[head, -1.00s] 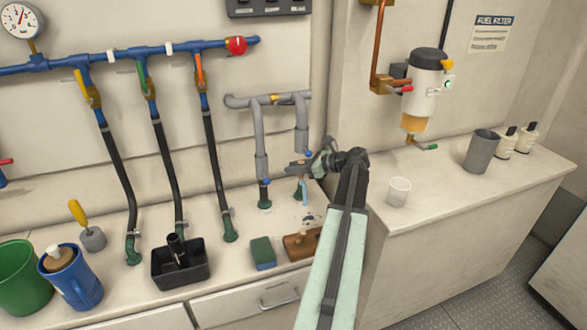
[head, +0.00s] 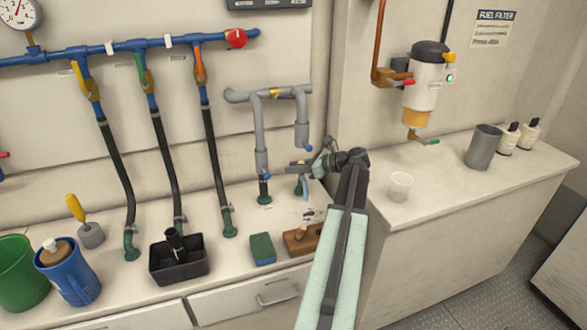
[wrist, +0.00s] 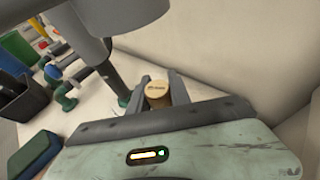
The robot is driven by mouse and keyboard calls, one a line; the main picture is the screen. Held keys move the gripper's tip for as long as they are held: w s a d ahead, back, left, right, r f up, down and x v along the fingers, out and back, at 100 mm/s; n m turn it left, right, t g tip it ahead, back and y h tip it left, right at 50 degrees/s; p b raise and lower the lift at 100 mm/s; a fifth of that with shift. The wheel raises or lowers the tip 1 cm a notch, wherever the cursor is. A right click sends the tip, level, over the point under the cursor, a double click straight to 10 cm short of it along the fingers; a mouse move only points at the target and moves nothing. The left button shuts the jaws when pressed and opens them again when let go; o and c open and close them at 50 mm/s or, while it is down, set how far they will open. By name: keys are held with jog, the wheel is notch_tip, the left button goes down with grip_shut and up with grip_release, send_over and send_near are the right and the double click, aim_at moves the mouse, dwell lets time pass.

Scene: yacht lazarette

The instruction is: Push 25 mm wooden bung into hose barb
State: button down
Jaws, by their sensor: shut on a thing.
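My gripper (head: 304,168) is at the grey pipe loop on the back wall, just under its right leg. In the wrist view my gripper (wrist: 160,92) is shut on the wooden bung (wrist: 157,90), whose round, light brown top with small print faces the camera. The bung is not clear in the head view. A green fitting (head: 298,190) stands on the counter below my gripper, partly hidden; I take it for the hose barb. I cannot tell whether the bung touches it. A similar green foot (head: 264,198) stands under the left leg.
The grey pipe (wrist: 130,20) hangs close to my fingers in the wrist view. A clear cup (head: 400,186) stands right of my arm.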

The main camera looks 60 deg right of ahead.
jog(key=shift+f+b, duration=0.6)
jog(key=shift+f, duration=0.05)
jog(key=c, duration=1.1)
grip_release()
jog(key=shift+s, duration=0.1)
jog(key=p+v, duration=0.3)
jog(key=v, duration=0.4)
jog(key=shift+s+r, duration=0.2)
jog(key=shift+s, duration=0.1)
jog(key=shift+w+a, duration=0.1)
